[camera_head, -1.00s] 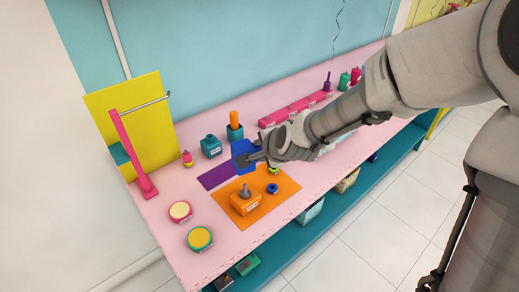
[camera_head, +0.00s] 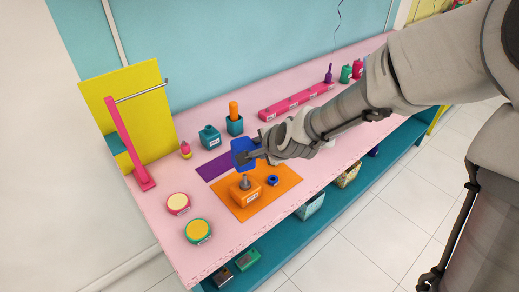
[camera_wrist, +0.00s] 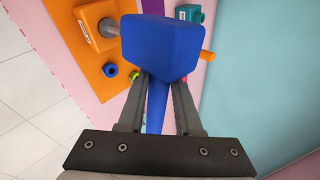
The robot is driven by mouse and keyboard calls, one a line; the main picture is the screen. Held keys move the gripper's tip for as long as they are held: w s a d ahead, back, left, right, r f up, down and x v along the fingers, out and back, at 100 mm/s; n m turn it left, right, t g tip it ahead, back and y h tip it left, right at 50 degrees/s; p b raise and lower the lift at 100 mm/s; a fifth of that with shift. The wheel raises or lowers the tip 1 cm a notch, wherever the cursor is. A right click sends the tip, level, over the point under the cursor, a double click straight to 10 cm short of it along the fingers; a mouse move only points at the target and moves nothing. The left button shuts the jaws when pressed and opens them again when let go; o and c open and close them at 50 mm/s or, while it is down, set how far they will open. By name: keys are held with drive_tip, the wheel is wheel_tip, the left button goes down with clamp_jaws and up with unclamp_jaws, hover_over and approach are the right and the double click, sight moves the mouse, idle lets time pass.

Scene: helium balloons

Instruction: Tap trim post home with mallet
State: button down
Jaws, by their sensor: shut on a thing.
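The blue mallet (camera_head: 243,150) is in my gripper (camera_head: 264,153), which is shut on its handle; the handle shows between the fingers (camera_wrist: 157,108) in the wrist view. The mallet's blocky head (camera_wrist: 162,45) sits beyond the fingertips. A grey post (camera_head: 245,182) stands upright in an orange block (camera_head: 246,194) on the orange mat (camera_head: 283,187). In the head view the mallet head is just above the post in the picture, with a small gap. In the wrist view the post (camera_wrist: 108,27) lies left of the head, apart from or partly behind it.
A small blue ring-like part (camera_head: 273,180) lies on the orange mat. Two round tins (camera_head: 198,231) are at the front left. A pink stand (camera_head: 128,148) is at the left.

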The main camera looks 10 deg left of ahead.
drive_tip(key=shift+r, duration=0.55)
wheel_tip(320, 180, up, 4)
drive_tip(key=p, duration=0.2)
drive_tip(key=shift+f+p, duration=0.2)
drive_tip(key=shift+p, duration=0.2)
drive_tip(key=shift+f, duration=0.15)
